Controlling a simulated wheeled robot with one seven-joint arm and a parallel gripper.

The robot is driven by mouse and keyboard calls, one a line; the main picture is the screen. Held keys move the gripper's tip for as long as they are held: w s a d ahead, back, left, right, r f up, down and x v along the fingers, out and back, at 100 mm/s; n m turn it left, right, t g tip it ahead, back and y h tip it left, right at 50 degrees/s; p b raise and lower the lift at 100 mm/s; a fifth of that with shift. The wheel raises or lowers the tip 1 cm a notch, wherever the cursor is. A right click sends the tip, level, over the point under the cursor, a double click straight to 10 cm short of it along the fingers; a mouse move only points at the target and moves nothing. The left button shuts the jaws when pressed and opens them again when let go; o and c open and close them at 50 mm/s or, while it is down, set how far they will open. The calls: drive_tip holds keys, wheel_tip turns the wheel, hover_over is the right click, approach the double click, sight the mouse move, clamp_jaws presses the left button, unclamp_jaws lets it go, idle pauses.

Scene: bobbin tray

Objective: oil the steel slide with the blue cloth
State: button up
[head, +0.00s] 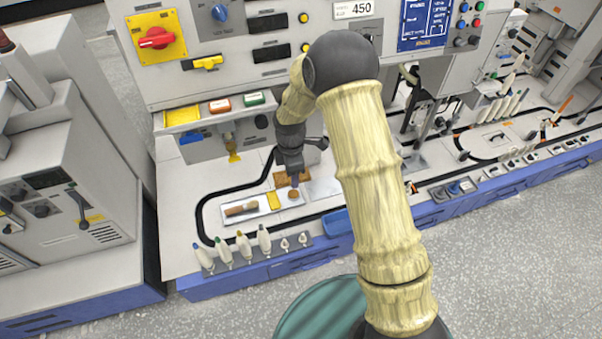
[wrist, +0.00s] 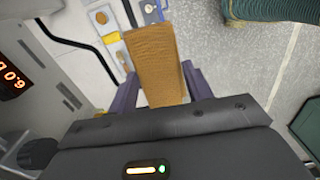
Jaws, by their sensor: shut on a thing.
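My gripper (head: 294,180) reaches down over the bench, and it also shows in the wrist view (wrist: 160,88). Its purple fingers are shut on a brown cloth-like piece (wrist: 160,60), which looks tan-brown, not blue. In the head view the brown piece (head: 281,180) shows beside the fingers, low over the bench. A flat pale metal plate (head: 324,188), perhaps the steel slide, lies just right of the gripper. I see no cloth that is clearly blue. Whether the brown piece touches anything below cannot be told.
A white tray (head: 232,219) with a wooden-handled brush (head: 241,209) lies left of the gripper. Several bobbins (head: 244,244) stand along the front edge. A blue shallow container (head: 337,222) sits at the front. A control panel (head: 250,40) rises behind. Floor (head: 520,235) is open at the right.

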drive_tip(key=s+d+f+m, duration=0.2)
drive_tip(key=d+f+m, duration=0.2)
drive_tip(key=d+m, duration=0.6)
drive_tip(key=s+d+f+m, duration=0.2)
drive_tip(key=d+f+m, duration=0.3)
drive_tip(key=d+m, duration=0.5)
drive_tip(key=shift+d+f+m, duration=0.3)
drive_tip(key=shift+d, duration=0.95)
drive_tip(key=shift+s+a, duration=0.1)
